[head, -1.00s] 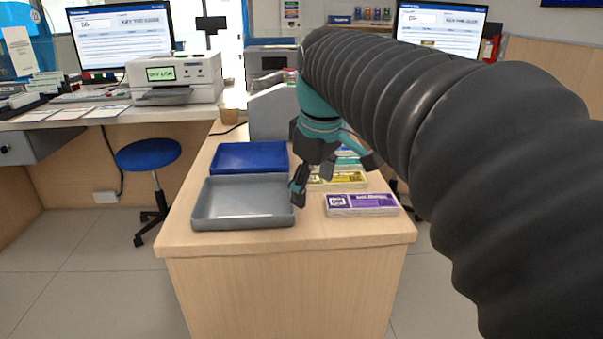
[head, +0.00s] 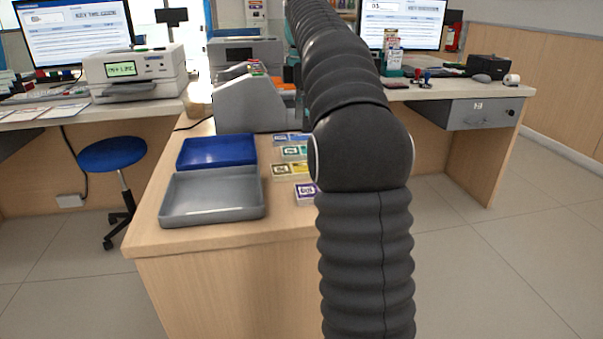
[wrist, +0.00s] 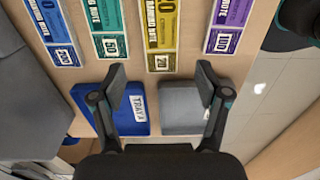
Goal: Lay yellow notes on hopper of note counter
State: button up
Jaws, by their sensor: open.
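The yellow notes (head: 287,171), a banded bundle marked 20, lie flat on the wooden counter in a row of bundles, partly behind my arm in the head view. In the wrist view the yellow notes (wrist: 161,35) lie ahead of my open, empty gripper (wrist: 162,76), about centred between its fingertips; the height gap is unclear. My gripper is hidden behind my arm in the head view. The grey note counter (head: 247,103) stands behind the trays; its hopper is hard to make out. A grey body, probably its side, shows at the left of the wrist view (wrist: 25,100).
Purple notes (wrist: 229,25) lie on one side of the yellow ones, teal notes (wrist: 108,28) and blue notes (wrist: 52,30) on the other. A blue tray (head: 216,152) and an empty grey tray (head: 212,197) sit left of the bundles. A blue stool (head: 112,154) stands left.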

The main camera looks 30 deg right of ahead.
aim_at(302, 167)
jog(key=f+b, duration=0.2)
jog(key=f, duration=0.9)
jog(key=shift+a+f+b, duration=0.1)
jog(key=shift+a+b, duration=0.1)
jog(key=shift+b, duration=0.15)
jog(key=c, duration=1)
jog(key=shift+r, duration=0.5)
jog(key=r, duration=0.2)
jog(key=d+r+p, duration=0.1)
jog(key=r, duration=0.1)
jog(key=shift+s, duration=0.1)
jog(key=s+d+r, duration=0.1)
jog(key=d+r, duration=0.1)
jog(key=d, duration=0.1)
jog(key=s+d+r+p, duration=0.1)
jog(key=s+d+r, duration=0.1)
jog(key=d, duration=0.1)
jog(key=s+d+r+p, duration=0.1)
jog(key=d+r, duration=0.1)
jog(key=d, duration=0.1)
jog(key=shift+s+d, duration=0.3)
jog(key=shift+s, duration=0.05)
